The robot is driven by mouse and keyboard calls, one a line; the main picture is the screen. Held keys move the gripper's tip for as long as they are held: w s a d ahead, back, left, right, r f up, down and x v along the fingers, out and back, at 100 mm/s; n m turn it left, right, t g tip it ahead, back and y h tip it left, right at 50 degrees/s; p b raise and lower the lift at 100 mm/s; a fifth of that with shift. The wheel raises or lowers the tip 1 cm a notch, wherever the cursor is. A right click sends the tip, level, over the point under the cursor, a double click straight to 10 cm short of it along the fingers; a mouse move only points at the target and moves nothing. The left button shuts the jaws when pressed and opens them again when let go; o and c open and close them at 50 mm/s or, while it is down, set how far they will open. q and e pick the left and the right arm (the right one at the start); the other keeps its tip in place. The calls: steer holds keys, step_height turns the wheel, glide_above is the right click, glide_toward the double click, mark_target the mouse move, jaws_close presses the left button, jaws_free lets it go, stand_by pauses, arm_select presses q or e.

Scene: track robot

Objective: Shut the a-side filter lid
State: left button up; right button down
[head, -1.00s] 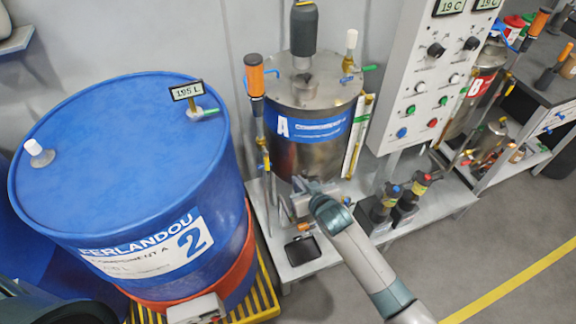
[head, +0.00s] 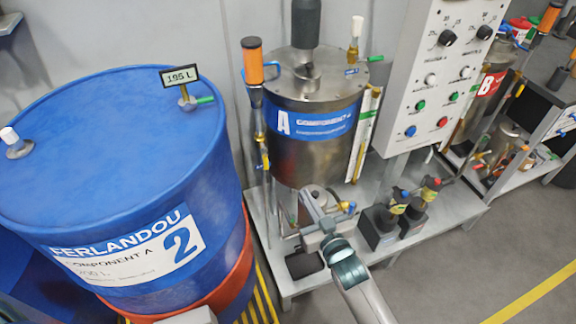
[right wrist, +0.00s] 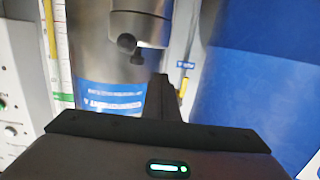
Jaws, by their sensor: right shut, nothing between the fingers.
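The A-side tank (head: 310,115), steel with a blue label marked A, stands on the grey bench; it also shows in the right wrist view (right wrist: 92,55). Below its front is a small filter assembly, with a rounded metal part (head: 318,197) partly hidden by my right gripper. My right gripper (head: 318,222) is at this assembly, its fingers shut and empty. In the right wrist view the shut fingers (right wrist: 161,95) point toward a grey round metal part with black knobs (right wrist: 140,27). They look close to it; contact cannot be told. Whether the lid is open is unclear. My left gripper is out of view.
A large blue drum (head: 100,150) stands to the left. Small dark pumps (head: 385,222) stand on the bench (head: 445,205) right of the filter. A control box (head: 432,85) is above them. A dark block (head: 304,265) lies near the front edge. Open floor is at right.

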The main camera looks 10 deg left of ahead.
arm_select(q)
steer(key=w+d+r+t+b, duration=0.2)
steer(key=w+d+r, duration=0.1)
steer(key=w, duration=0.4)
arm_select(e)
steer(key=f+t+b, duration=0.1)
steer(key=b, duration=0.1)
steer(key=s+d+f+t+y+b, duration=0.1)
steer(key=s+f+t+y+b, duration=0.1)
steer(key=b, duration=0.1)
steer(key=shift+d+f+b, duration=0.15)
steer(key=shift+f+b, duration=0.1)
steer(key=shift+b, duration=0.05)
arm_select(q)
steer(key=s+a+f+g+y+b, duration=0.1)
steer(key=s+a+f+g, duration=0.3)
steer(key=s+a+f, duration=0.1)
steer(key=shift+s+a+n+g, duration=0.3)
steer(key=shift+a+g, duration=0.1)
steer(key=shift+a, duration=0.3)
arm_select(e)
steer(key=shift+s+d+f, duration=0.15)
steer(key=shift+s+f, duration=0.05)
steer(key=shift+f, duration=0.3)
